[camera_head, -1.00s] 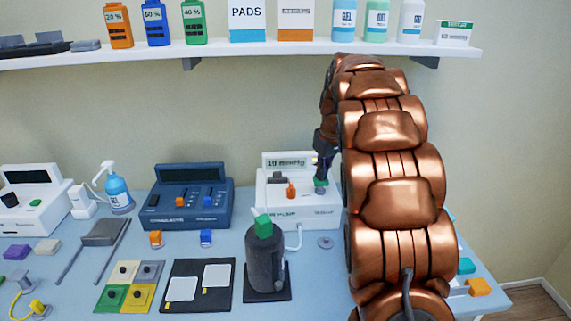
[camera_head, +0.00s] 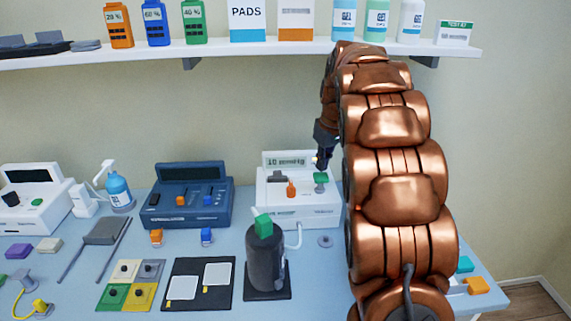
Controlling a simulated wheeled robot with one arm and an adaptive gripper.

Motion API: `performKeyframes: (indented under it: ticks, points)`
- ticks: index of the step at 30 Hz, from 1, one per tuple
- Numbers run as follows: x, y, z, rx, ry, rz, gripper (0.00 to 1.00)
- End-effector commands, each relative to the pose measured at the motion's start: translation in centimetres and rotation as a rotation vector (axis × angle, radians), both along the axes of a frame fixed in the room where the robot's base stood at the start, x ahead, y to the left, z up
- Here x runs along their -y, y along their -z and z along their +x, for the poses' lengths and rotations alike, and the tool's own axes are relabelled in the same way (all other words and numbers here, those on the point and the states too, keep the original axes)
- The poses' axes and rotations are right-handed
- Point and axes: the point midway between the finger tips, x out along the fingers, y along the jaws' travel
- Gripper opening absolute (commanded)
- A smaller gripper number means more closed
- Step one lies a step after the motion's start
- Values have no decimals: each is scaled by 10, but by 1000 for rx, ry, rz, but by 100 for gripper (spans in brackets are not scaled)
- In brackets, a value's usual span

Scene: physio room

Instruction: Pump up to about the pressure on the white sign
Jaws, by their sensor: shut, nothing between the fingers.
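The white pump unit (camera_head: 285,213) stands at the back of the table, right of centre. On its top are a green button (camera_head: 320,178), an orange knob (camera_head: 291,190) and a small dark part. A white sign-like panel (camera_head: 290,159) stands at its rear edge; its print is too small and distorted to read surely. My gripper (camera_head: 321,164) is shut and empty, just above the green button and apart from it. A pale hose (camera_head: 299,236) runs from the unit toward a dark grey cuff (camera_head: 265,262) with a green tab, upright on a black mat.
A blue device (camera_head: 187,204) with sliders stands to the left of the pump unit. A white device and a pump bottle (camera_head: 119,192) are farther left. The shelf (camera_head: 230,48) with bottles and boxes hangs above. My arm covers the table's right part.

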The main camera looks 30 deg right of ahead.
Motion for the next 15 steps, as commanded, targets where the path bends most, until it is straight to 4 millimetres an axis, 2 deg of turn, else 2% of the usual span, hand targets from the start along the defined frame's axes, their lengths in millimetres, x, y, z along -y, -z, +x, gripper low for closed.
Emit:
performKeyframes:
  ticks: [15]
  points:
    - [0, 16, 0, -2, 0, 1, 0]
